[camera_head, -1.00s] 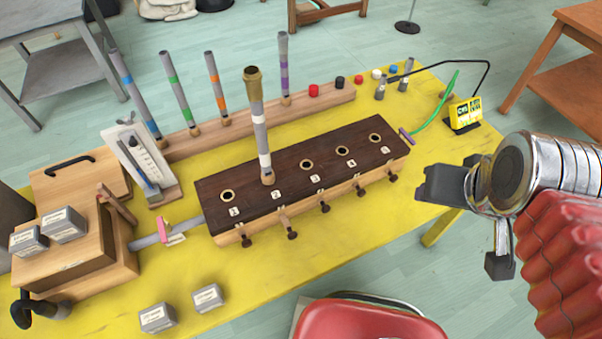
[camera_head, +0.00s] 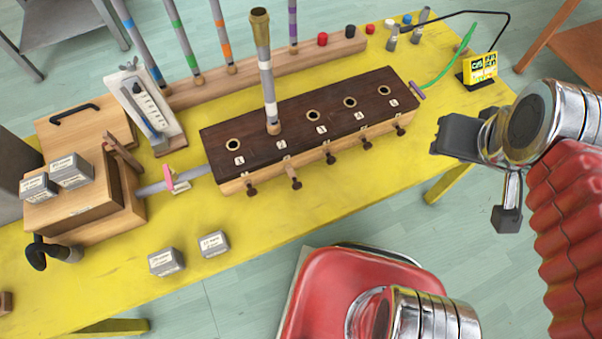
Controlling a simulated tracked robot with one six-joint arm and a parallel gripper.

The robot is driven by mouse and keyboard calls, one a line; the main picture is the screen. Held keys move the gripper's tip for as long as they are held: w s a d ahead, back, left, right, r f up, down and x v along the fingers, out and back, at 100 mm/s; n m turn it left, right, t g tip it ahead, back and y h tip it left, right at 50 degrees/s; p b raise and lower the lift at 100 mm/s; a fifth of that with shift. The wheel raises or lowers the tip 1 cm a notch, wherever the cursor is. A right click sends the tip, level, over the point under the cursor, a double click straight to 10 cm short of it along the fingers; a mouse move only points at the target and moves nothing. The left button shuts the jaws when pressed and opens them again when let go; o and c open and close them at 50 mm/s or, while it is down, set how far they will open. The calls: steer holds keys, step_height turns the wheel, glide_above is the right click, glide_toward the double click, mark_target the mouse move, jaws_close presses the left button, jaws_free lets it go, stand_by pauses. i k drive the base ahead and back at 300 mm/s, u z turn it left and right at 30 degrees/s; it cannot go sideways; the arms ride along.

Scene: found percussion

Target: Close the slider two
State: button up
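The dark-topped wooden wind chest (camera_head: 300,120) stands on the yellow table with a row of numbered holes. Slider two (camera_head: 292,174) is the second from the left on its front face. Its light wooden strip and dark knob stick out farther than the neighbouring sliders. A grey pipe (camera_head: 266,85) with white bands and a brass top stands upright in hole two. My gripper (camera_head: 440,136) is at the right, beyond the chest's right end and apart from every slider. Its dark fingers are seen edge-on, so I cannot tell whether it is open.
Several banded pipes stand in a wooden rack (camera_head: 265,72) behind the chest. Two grey weights (camera_head: 166,262) lie on the front of the table (camera_head: 120,285). A wooden bellows box (camera_head: 75,215) is at the left.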

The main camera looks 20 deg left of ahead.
mark_target(296, 186)
steer(key=z, duration=0.65)
steer(key=k, duration=1.45)
steer(key=u, duration=0.9)
steer(key=i, duration=1)
steer(key=u, duration=0.05)
